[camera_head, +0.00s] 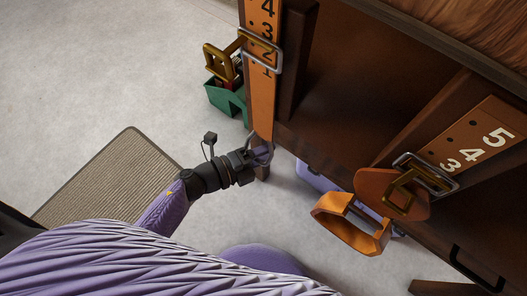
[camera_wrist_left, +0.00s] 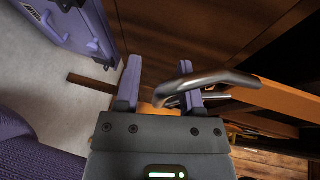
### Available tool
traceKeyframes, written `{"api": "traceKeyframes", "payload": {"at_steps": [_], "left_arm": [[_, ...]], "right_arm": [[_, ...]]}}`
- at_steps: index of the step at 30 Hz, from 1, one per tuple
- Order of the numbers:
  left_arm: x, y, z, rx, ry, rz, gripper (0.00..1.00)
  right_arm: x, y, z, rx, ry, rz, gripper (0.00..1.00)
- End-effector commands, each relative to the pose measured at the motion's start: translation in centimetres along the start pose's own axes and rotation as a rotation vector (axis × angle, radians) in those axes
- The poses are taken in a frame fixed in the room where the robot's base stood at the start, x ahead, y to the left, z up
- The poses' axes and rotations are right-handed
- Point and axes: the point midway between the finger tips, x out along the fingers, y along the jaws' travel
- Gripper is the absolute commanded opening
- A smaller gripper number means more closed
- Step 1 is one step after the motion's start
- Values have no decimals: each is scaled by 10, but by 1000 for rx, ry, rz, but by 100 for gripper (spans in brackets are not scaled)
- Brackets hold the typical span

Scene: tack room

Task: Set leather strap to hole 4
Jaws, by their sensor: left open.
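My left gripper (camera_head: 262,154) is open at the lower end of the left strap. In the left wrist view, its two purple fingers (camera_wrist_left: 158,75) stand apart, and a curved metal bar (camera_wrist_left: 220,84) crosses the right finger. My right gripper is out of view.
A green box (camera_head: 226,99) stands on the floor behind the left strap. A ribbed mat (camera_head: 105,180) lies at left. A purple case (camera_wrist_left: 75,30) shows in the left wrist view. The pale floor is open at upper left.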

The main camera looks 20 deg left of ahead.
Motion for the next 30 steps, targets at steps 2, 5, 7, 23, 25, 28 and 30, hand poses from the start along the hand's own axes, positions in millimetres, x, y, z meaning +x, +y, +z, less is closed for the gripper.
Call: {"api": "traceKeyframes", "payload": {"at_steps": [2, 5, 7, 23, 25, 28, 30], "left_arm": [[0, 0, 0, 0, 0, 0, 43], [0, 0, 0, 0, 0, 0, 22], [0, 0, 0, 0, 0, 0, 7], [-1, 0, 0, 0, 0, 0, 0], [-1, 0, 0, 0, 0, 0, 0], [-1, 0, 0, 0, 0, 0, 0], [-1, 0, 0, 0, -1, 0, 0]], "right_arm": [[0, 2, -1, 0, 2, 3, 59], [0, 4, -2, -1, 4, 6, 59], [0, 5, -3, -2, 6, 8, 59], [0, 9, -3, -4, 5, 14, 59], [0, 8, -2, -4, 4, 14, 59], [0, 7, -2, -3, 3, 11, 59], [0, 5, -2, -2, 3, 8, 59]]}}
